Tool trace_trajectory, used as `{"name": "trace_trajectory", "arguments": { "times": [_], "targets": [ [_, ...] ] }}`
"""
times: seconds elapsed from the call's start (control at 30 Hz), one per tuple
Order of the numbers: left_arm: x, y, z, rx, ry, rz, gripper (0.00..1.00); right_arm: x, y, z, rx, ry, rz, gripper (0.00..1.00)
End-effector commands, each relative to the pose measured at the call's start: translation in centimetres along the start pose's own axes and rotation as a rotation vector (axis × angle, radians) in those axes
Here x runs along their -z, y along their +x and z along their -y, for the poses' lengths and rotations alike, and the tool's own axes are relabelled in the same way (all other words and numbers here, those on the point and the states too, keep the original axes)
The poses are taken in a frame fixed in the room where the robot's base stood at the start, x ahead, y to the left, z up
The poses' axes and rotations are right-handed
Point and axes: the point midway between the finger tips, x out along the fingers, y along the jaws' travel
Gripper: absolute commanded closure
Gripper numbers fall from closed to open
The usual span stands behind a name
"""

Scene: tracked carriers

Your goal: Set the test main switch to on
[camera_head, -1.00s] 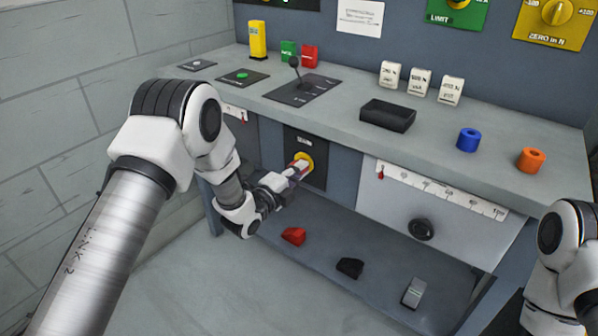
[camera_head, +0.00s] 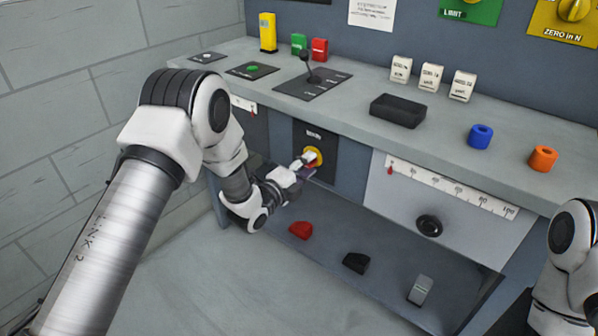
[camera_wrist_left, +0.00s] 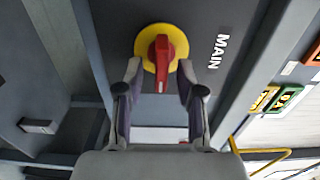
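The main switch is a red handle (camera_wrist_left: 163,65) on a yellow disc (camera_wrist_left: 147,48), set in a dark panel lettered MAIN (camera_wrist_left: 218,51). In the head view the yellow disc (camera_head: 318,154) shows on the front of the bench, partly covered by my left gripper (camera_head: 304,161). In the wrist view my left gripper (camera_wrist_left: 159,72) is open, with one fingertip on each side of the handle. Small gaps seem to show between fingers and handle; contact is not clear. My right arm shows at the right edge, but its gripper is out of view.
The bench top (camera_head: 350,105) overhangs the switch panel. A lower shelf (camera_head: 325,250) holds a red block (camera_head: 301,230), a black block (camera_head: 356,263) and a grey block (camera_head: 420,290). A drawer-like panel with a scale (camera_head: 450,190) and black knob (camera_head: 429,226) is to the right.

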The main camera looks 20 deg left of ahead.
Motion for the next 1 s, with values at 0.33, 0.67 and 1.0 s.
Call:
{"name": "trace_trajectory", "arguments": {
  "times": [0.33, 0.67, 1.0],
  "targets": [
    [-0.1, -7.9, 0.0, -0.002, -0.005, 0.002, 0.62, 0.0, 0.0, 0.0, 0.0, 0.0, 0.0, 0.6],
    [0.1, -11.5, 0.0, 0.0, 0.0, -0.001, 0.62, 0.0, 0.0, 0.0, 0.0, 0.0, 0.0, 0.6],
    [0.1, -11.4, 0.0, -0.001, 0.0, -0.001, 0.62, 0.0, 0.0, 0.0, 0.0, 0.0, 0.0, 0.6]
  ]
}}
